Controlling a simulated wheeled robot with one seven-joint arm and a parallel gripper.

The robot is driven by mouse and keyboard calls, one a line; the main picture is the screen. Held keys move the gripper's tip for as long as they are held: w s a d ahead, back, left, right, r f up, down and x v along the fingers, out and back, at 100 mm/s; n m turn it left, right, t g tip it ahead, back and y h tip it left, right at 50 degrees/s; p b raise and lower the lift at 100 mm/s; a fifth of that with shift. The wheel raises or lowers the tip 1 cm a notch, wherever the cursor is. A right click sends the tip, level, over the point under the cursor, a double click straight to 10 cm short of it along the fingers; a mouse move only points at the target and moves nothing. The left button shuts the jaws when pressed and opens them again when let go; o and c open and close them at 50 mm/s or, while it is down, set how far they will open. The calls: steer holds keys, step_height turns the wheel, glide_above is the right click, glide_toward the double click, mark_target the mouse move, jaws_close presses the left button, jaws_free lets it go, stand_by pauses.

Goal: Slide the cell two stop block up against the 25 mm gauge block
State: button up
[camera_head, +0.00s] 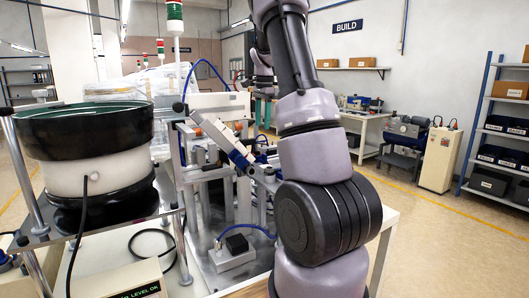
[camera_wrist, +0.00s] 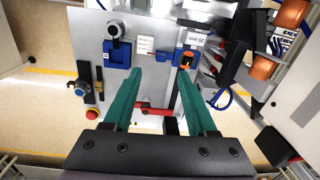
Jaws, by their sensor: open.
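My gripper (camera_wrist: 160,71) is open, with its two green fingers apart and nothing held between them. It also shows small in the head view (camera_head: 264,122), pointing down behind my arm. In the wrist view, a blue block with an orange top (camera_wrist: 187,59) lies just beyond the right fingertip. A white label (camera_wrist: 196,40) with upside-down lettering is beside it. Another blue block (camera_wrist: 117,54) with a dark round knob lies beyond the left finger, apart from it. I cannot tell for sure which is the stop block or the gauge block. Contact between them is not visible.
In the wrist view, a red handle (camera_wrist: 152,111) shows between the fingers and a red button (camera_wrist: 92,113) to the left. Copper-coloured coils (camera_wrist: 263,67) and dark fixtures crowd the right. In the head view, a black bowl feeder (camera_head: 82,130) stands left.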

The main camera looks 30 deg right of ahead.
mark_target(264, 154)
steer(key=shift+m+g, duration=0.3)
steer(key=f, duration=0.4)
steer(key=d+f, duration=0.1)
steer(key=f, duration=0.3)
steer(key=w+f, duration=0.1)
steer(key=f, duration=0.3)
steer(key=shift+w+d+f, duration=0.1)
steer(key=shift+d+f, duration=0.2)
steer(key=shift+f, duration=0.05)
jaws_close()
steer(key=shift+r, duration=0.1)
stand_by(0.6)
